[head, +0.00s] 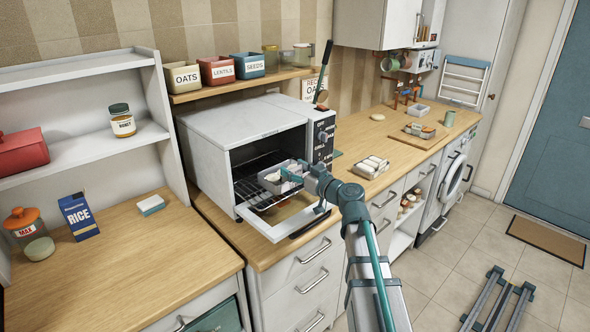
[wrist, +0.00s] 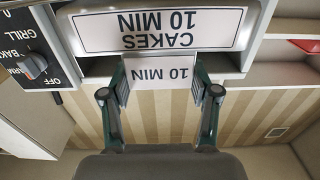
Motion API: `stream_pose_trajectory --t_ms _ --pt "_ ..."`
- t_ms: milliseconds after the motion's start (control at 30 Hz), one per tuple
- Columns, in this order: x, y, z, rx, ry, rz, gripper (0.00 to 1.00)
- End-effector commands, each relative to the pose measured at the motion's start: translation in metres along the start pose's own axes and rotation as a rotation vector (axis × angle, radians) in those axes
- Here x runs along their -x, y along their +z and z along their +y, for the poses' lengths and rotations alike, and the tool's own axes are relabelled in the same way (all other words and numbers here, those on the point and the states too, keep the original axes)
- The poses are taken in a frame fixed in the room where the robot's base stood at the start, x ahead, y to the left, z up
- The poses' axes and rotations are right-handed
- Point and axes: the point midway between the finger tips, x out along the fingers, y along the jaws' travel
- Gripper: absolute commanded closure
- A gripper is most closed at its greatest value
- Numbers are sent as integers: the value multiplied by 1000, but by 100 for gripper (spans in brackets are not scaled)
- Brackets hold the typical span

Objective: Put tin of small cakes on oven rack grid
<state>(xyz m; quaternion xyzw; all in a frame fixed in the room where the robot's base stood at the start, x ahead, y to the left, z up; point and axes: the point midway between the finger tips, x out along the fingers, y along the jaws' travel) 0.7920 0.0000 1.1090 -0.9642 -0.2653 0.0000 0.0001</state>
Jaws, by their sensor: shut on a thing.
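The tin of small cakes (head: 272,186) is a grey tin with pale cakes, in the mouth of the white oven (head: 245,125). My gripper (head: 302,177) is shut on its near side. In the wrist view the tin (wrist: 80,35) has a "CAKES 10 MIN" label, and my gripper's fingers (wrist: 160,88) close on a part reading "10 MIN". The dark oven rack grid (head: 262,203) lies inside the oven, under and beside the tin. I cannot tell whether the tin touches it. The oven door (head: 285,219) is folded down open.
The oven's control panel (head: 323,138) stands right of the opening. A shelf with bins (head: 218,70) is above the oven. The left counter has free room before the rice box (head: 78,216).

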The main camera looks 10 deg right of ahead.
Motion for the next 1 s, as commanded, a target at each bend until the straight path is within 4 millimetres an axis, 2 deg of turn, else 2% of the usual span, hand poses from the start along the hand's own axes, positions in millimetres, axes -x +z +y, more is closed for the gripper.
stream_pose_trajectory --t_ms 533,567,700,1000 --pt "0 7 0 0 0 2 84" --pt "0 6 0 0 0 1 36" --pt "0 6 0 0 0 0 14" --pt "0 5 0 0 0 1 14"
